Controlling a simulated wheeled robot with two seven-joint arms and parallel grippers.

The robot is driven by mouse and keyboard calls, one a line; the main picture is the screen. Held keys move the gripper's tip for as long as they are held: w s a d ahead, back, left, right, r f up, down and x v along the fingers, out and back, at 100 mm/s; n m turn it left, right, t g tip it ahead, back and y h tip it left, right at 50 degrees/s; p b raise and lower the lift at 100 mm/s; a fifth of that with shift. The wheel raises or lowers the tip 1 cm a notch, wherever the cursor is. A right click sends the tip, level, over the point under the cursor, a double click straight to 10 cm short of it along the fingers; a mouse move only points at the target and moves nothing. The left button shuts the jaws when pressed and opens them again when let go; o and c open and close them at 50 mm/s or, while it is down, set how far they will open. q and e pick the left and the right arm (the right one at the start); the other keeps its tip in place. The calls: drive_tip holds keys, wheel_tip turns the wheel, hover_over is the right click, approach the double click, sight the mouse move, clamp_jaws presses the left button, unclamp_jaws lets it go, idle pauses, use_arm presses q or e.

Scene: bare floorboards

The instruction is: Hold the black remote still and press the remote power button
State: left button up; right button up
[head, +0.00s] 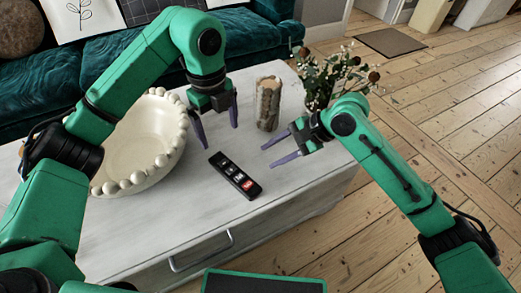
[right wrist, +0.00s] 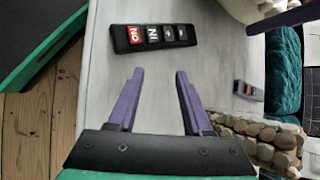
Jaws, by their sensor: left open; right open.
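The black remote (head: 235,176) lies flat on the pale table, with a red button at its near end and several white buttons along it. The remote also shows in the right wrist view (right wrist: 154,37), ahead of the fingertips, its red button (right wrist: 135,34) reading "ON". My left gripper (head: 216,128) is open above the table, behind and to the left of the remote, pointing down. My right gripper (head: 275,152) is open and empty to the right of the remote, pointing left; it also shows in the right wrist view (right wrist: 159,75). Neither gripper touches the remote.
A white beaded bowl (head: 135,145) stands left of the remote on the table (head: 190,215). A patterned cylindrical vase (head: 268,103) and a flower bunch (head: 335,75) stand at the back right. A teal sofa (head: 110,65) is behind. A small grey object (right wrist: 248,91) shows in the right wrist view.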

sight(227, 167)
use_arm(q)
wheel_tip(227, 167, down, 15)
drive_tip(key=shift+r, duration=0.2)
use_arm(e)
drive_tip(key=s+a+r+g+h, duration=0.1)
drive_tip(key=h, duration=0.1)
drive_tip(key=s+a+r+h, duration=0.1)
drive_tip(key=s+a+r+g+h, duration=0.1)
drive_tip(key=r+h, duration=0.1)
drive_tip(key=shift+a+g+h, duration=0.1)
drive_tip(key=shift+g+h, duration=0.2)
use_arm(q)
clamp_jaws()
use_arm(e)
clamp_jaws()
idle(1.1)
